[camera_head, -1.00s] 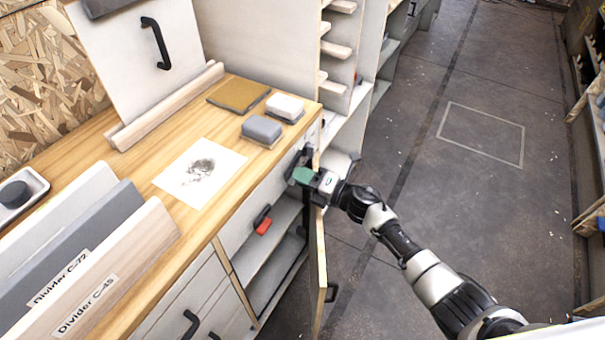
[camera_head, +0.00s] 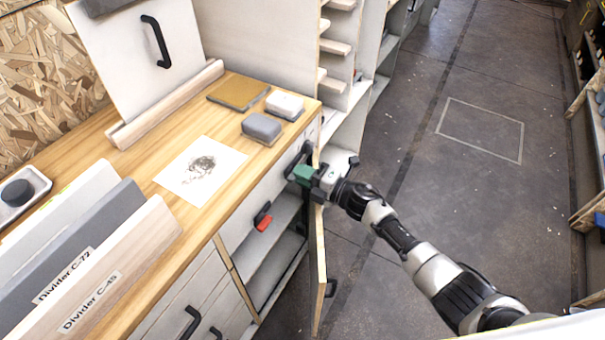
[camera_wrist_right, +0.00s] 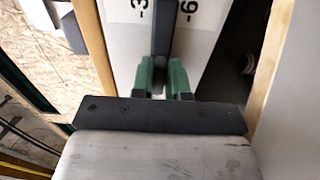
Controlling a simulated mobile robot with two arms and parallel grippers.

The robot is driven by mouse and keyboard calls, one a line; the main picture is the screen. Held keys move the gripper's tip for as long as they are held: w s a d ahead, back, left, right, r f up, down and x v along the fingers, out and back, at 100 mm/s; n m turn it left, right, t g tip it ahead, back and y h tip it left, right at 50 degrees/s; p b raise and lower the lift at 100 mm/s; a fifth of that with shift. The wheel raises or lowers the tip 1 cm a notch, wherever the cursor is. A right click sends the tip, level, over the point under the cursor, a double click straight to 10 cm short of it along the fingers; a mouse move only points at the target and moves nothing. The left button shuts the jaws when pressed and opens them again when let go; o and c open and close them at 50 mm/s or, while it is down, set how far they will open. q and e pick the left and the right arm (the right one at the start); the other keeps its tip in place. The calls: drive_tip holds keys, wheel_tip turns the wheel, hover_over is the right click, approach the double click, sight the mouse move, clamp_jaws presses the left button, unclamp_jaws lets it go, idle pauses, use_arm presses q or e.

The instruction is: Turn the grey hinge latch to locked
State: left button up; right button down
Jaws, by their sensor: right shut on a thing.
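My right gripper (camera_head: 302,174) is at the top front of the cabinet, beside the upper edge of the open door. In the right wrist view its green fingers (camera_wrist_right: 162,78) are closed on the dark grey bar of the latch (camera_wrist_right: 161,35). The bar stands upright in that view between two labels. In the head view the dark latch (camera_head: 296,160) shows only partly behind the gripper. Its exact turn angle is hard to tell. My left gripper is not in view.
A red-tipped latch (camera_head: 263,220) is on the cabinet front to the left. The open cabinet door (camera_head: 318,265) stands close below my wrist. The worktop (camera_head: 225,95) holds sanding blocks, a paper sheet and dividers. The floor to the right is clear.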

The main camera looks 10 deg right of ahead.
drive_tip(key=c, duration=1.1)
unclamp_jaws()
drive_tip(key=v, duration=1.1)
drive_tip(key=shift+b, duration=0.35)
drive_tip(key=shift+w, duration=0.1)
